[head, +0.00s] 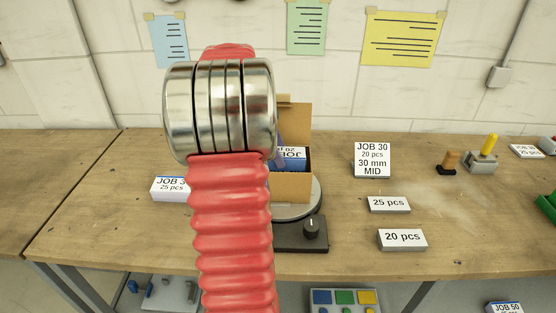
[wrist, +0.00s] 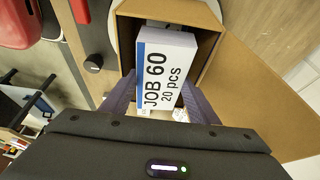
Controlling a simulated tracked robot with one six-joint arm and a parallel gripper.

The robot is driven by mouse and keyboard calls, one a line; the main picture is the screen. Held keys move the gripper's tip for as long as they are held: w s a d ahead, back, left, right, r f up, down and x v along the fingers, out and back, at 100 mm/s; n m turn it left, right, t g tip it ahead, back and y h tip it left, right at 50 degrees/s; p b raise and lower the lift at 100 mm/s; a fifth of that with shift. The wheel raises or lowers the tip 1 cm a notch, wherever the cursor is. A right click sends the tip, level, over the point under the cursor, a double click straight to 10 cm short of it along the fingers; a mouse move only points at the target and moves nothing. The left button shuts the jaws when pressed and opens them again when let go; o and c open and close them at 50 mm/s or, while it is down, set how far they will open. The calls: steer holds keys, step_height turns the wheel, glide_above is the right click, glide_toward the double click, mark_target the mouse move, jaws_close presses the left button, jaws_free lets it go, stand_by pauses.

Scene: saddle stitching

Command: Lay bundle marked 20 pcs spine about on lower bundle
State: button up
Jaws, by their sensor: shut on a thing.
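The bundle marked JOB 60, 20 pcs (wrist: 167,62) is white with a blue band along one edge. My gripper (wrist: 157,84) is shut on it, one finger on each side. The bundle is inside the mouth of an open cardboard box (wrist: 212,18). In the head view the bundle (head: 292,154) shows behind my arm, its print upside down, within the box (head: 291,188). Most of my gripper is hidden there by my arm.
The box stands on a round plate (head: 312,204) with a knobbed base (head: 311,232). A block marked 25 pcs (head: 168,189) lies left. Stamps (head: 482,158) are at the back right.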

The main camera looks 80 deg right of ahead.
steer(key=shift+f, duration=1.85)
steer(key=shift+f, duration=0.3)
steer(key=o, duration=1)
steer(key=shift+r, duration=0.4)
steer(key=v, duration=1.1)
steer(key=shift+w+r, duration=0.25)
steer(key=shift+r, duration=0.1)
steer(key=shift+w+a, duration=0.1)
